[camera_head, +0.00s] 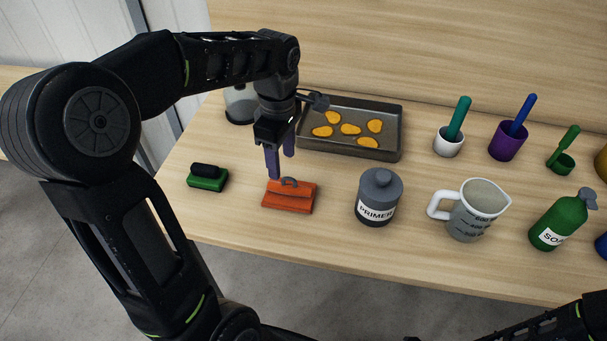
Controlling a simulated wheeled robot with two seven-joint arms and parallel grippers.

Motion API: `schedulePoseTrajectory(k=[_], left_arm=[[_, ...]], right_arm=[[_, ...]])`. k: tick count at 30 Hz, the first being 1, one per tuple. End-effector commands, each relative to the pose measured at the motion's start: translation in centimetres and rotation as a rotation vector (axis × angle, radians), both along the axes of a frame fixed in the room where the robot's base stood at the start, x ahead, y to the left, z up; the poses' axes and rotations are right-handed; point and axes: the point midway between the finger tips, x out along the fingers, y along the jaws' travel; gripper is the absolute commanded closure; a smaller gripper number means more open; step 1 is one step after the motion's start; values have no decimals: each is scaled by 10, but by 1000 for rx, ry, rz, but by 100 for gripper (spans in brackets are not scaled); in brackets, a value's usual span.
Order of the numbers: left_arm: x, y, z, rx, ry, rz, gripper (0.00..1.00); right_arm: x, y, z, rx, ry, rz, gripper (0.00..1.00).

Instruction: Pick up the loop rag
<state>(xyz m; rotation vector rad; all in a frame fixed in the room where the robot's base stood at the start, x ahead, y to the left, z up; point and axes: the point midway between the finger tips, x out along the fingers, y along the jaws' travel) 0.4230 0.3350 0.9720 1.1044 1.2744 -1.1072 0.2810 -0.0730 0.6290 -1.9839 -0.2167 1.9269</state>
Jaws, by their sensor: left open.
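The loop rag (289,197) appears to be the folded orange cloth-like item with a grey loop on top. It lies on the wooden table, left of the primer container. My left gripper (279,164) hangs fingers-down just above and slightly behind the rag. Its two purple-grey fingers are apart with nothing seen between them. The left fingertip ends close to the grey loop; I cannot tell whether it touches. My right gripper is not in view; only part of my right arm shows at the bottom right.
A grey tray (398,143) with several yellow pieces stands behind. A green block with a black grip (207,178) is to the left. The primer container (378,197), measuring jug (474,213) and green soap bottle (560,222) stand right. Table (240,225) in front of the rag is clear.

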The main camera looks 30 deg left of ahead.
Motion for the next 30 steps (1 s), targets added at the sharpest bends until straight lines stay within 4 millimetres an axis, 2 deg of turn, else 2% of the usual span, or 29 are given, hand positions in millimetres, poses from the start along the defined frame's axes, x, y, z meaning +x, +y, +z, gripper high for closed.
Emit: schedulePoseTrajectory(k=[9,18,26,30], left_arm=[[0,0,-1,0,0,0,47],[-1,0,-26,-1,2,0,47],[0,0,-26,0,0,0,47],[-1,0,-33,0,3,-1,47]], right_arm=[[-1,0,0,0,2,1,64],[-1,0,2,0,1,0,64],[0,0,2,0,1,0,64],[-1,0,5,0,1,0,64]])
